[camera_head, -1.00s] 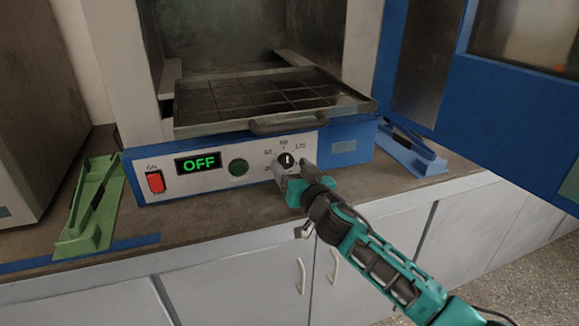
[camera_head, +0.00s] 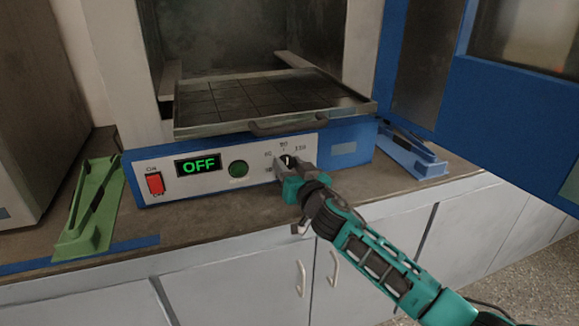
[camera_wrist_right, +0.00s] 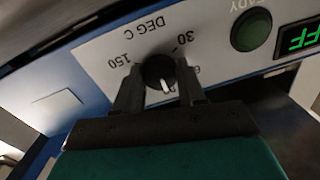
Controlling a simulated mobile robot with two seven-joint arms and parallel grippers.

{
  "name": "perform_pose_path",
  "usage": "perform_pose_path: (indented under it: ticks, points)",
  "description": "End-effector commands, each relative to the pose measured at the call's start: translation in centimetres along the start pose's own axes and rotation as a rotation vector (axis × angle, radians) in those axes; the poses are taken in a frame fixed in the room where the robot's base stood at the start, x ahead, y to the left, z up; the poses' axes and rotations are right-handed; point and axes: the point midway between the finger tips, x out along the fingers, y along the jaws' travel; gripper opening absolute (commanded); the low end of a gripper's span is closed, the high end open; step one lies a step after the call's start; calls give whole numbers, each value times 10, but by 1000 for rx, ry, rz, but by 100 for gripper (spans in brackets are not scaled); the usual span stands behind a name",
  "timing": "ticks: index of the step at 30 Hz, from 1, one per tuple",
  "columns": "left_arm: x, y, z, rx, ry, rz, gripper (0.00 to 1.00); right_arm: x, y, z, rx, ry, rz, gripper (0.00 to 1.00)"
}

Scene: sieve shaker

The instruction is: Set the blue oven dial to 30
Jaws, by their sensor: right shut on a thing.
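The oven dial (camera_head: 287,160) is a small black knob with a white pointer on the oven's white front panel. It also shows in the right wrist view (camera_wrist_right: 158,70), upside down, with the 30, DEG C and 150 labels around it. Its pointer is directed at about the 90 mark. My right gripper (camera_head: 291,168) is shut on the dial, one finger on each side, as the right wrist view (camera_wrist_right: 160,88) shows. The fingers hide part of the scale. The oven display (camera_head: 198,163) reads OFF in green. My left gripper is not in view.
A red power switch (camera_head: 155,183) and a round green light (camera_head: 238,169) sit left of the dial. A tray handle (camera_head: 288,124) juts out above the panel. A green holder (camera_head: 92,210) and a blue holder (camera_head: 412,155) stand beside the oven. The blue door (camera_head: 510,100) hangs open.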

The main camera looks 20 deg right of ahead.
Motion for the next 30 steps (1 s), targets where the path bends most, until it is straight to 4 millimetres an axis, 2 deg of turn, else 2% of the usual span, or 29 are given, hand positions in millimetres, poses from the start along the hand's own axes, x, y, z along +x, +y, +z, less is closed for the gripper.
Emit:
perform_pose_path:
  ticks: [4,14,24,30]
  points:
    - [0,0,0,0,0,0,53,0,0,0,0,0,-1,9]
    - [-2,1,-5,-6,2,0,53,0,0,-1,-57,-6,1,9]
    - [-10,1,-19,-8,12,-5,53,0,-1,-2,-306,-24,4,9]
    - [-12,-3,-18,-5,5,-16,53,0,-1,-2,-495,-40,6,9]
